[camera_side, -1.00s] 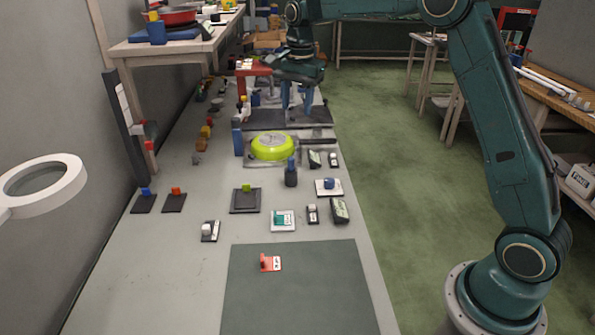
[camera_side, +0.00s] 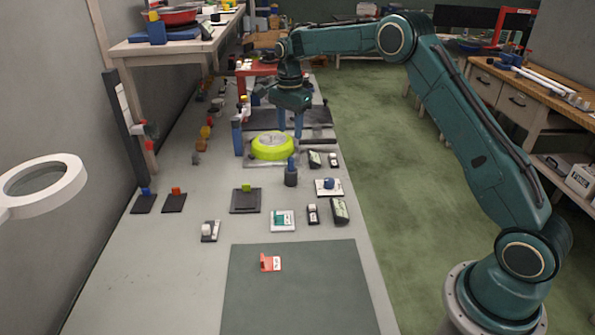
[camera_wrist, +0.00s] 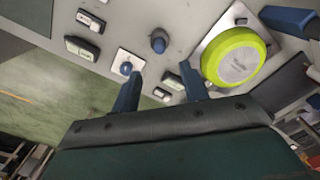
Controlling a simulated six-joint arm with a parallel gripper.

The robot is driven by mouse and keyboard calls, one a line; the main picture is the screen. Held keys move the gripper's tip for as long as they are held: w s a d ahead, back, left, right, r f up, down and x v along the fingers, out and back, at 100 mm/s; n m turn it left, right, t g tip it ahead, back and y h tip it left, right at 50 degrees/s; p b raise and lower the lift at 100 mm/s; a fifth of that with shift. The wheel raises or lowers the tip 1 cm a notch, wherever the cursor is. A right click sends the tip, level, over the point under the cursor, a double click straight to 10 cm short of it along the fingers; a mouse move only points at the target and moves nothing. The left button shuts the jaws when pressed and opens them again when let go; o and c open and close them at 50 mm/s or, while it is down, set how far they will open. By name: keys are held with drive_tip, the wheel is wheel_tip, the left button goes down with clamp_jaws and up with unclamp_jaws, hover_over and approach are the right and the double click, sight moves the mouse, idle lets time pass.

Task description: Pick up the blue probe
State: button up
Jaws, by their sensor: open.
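I take the blue probe (camera_side: 291,163) to be the blue piece standing upright in a dark round holder (camera_side: 291,179) on the grey bench, just right of the green pan. It also shows from above in the wrist view (camera_wrist: 158,43), in front of my fingers. My gripper (camera_side: 291,132) has its blue fingers apart and pointing down. It is empty and sits above the bench, behind the probe in the side view, apart from it. The fingertips also show in the wrist view (camera_wrist: 162,71).
The lime-green round pan (camera_side: 272,147) sits close beside the holder, with a tall blue cylinder (camera_side: 237,137) at its left. A white plate with a blue knob (camera_side: 328,187) and several small dark devices stand in front. The dark mat (camera_side: 300,290) is mostly clear.

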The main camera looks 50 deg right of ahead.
sight(291, 158)
drive_tip(key=shift+f, duration=3.15)
drive_tip(key=shift+f, duration=2.6)
clamp_jaws()
